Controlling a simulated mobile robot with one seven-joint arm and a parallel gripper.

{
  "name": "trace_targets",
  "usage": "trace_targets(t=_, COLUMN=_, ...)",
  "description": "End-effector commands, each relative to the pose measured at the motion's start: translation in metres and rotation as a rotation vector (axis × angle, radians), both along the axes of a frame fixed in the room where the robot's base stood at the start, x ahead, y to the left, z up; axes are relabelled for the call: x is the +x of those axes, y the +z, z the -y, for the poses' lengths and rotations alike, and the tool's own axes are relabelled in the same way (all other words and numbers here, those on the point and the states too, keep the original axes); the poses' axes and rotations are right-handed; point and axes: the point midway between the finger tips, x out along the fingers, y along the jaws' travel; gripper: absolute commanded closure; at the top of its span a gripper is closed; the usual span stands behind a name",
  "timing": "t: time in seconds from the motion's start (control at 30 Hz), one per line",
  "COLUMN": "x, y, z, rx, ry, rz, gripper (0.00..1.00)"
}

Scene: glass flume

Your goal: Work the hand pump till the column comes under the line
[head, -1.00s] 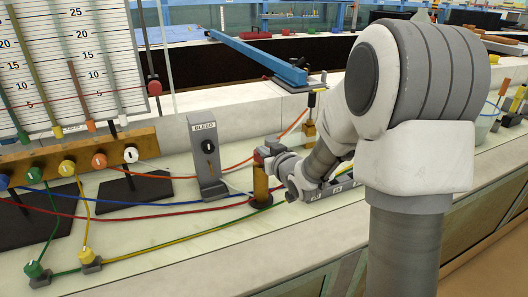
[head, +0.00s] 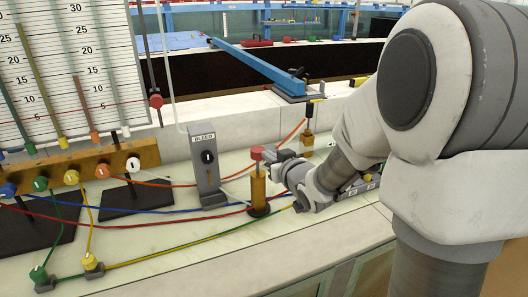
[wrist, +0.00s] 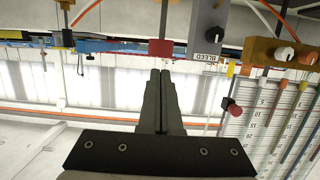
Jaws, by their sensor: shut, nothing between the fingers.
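The hand pump is a brass barrel (head: 258,190) on a dark foot, with a red knob (head: 257,153) on top. The knob also shows in the wrist view (wrist: 160,48), just beyond my fingertips. My gripper (head: 271,155) is shut and empty, with its tips close to the right side of the knob; whether they touch it I cannot tell. The scale board (head: 75,65) at the left carries coloured columns, including green, yellow, orange and white. A thin red line crosses it to a red slider (head: 155,100). Which column the pump drives is unclear.
A grey BLEED post (head: 207,165) with a black knob stands left of the pump. A brass manifold (head: 85,170) with coloured knobs is farther left. Coloured hoses cross the pale bench. A blue lever arm (head: 255,62) lies behind.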

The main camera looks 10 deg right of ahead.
Motion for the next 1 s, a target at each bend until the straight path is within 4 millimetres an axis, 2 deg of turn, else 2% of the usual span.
trace_targets(t=0.1, x=-0.018, y=0.006, z=0.005, rx=-0.001, ry=-0.003, rz=0.001, gripper=1.00)
trace_targets(t=0.3, x=-0.033, y=0.009, z=0.007, rx=0.000, ry=-0.001, rz=0.001, gripper=1.00)
trace_targets(t=1.0, x=-0.035, y=0.009, z=0.007, rx=0.000, ry=0.000, rz=0.001, gripper=1.00)
